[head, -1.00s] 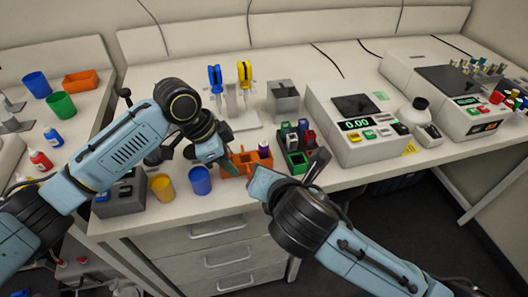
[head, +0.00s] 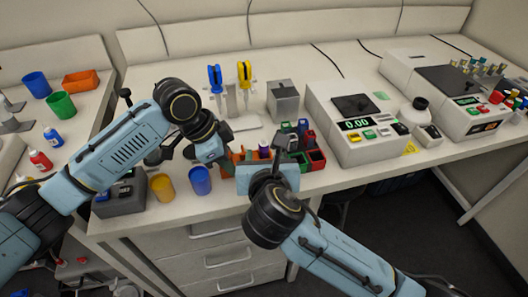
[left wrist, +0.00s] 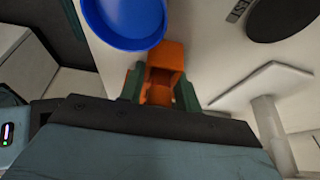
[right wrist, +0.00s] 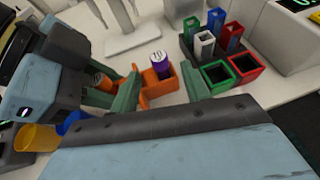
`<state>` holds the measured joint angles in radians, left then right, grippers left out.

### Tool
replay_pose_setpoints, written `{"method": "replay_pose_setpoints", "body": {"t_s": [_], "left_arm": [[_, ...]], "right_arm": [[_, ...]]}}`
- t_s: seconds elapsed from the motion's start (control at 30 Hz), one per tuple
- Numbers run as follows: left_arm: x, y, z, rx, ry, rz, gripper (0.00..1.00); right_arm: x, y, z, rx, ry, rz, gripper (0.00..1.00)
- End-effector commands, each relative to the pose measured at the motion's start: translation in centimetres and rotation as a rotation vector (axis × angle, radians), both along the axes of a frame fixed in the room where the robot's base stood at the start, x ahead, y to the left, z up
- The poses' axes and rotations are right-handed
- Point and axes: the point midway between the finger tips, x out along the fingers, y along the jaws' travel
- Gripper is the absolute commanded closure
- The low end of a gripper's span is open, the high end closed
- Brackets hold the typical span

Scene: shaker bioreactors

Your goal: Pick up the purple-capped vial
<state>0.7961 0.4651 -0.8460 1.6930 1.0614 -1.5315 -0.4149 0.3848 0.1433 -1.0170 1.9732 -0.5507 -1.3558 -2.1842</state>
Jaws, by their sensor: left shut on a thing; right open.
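The purple-capped vial (right wrist: 159,60) stands upright in a compartment of the orange rack (right wrist: 157,97). In the head view the purple vial (head: 264,152) shows just behind my right gripper. My right gripper (right wrist: 160,74) is open, its green fingers apart on either side of the view of the vial, not visibly touching it. My left gripper (left wrist: 160,78) is shut on the orange rack, which shows between its fingers in the left wrist view (left wrist: 166,55). My right gripper hides much of the rack in the head view.
A dark rack with green and red compartments (right wrist: 246,66) stands close right of the orange rack. A blue cup (head: 200,180) and a yellow cup (head: 162,187) stand to the left. A pipette stand (head: 240,124) and a grey block (head: 283,101) are behind. A scale (head: 355,125) is farther right.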

Motion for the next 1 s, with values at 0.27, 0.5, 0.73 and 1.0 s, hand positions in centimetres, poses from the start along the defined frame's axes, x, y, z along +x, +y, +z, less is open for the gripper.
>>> {"method": "replay_pose_setpoints", "body": {"t_s": [0.27,0.5,0.73,1.0], "left_arm": [[0.0,0.0,0.0,-0.001,0.000,0.000,0.91],[0.0,0.0,0.0,-0.001,0.000,0.000,0.91],[0.0,0.0,0.0,-0.001,0.000,0.000,0.91],[0.0,0.0,0.0,-0.001,0.000,0.000,0.91]], "right_arm": [[3.8,0.2,-1.0,-0.001,0.001,-0.002,0.53],[4.7,0.3,-1.4,0.001,0.000,-0.001,0.53],[4.6,0.3,-1.4,0.001,0.000,-0.001,0.68],[4.6,0.3,-1.4,0.001,0.000,-0.001,1.00]]}}
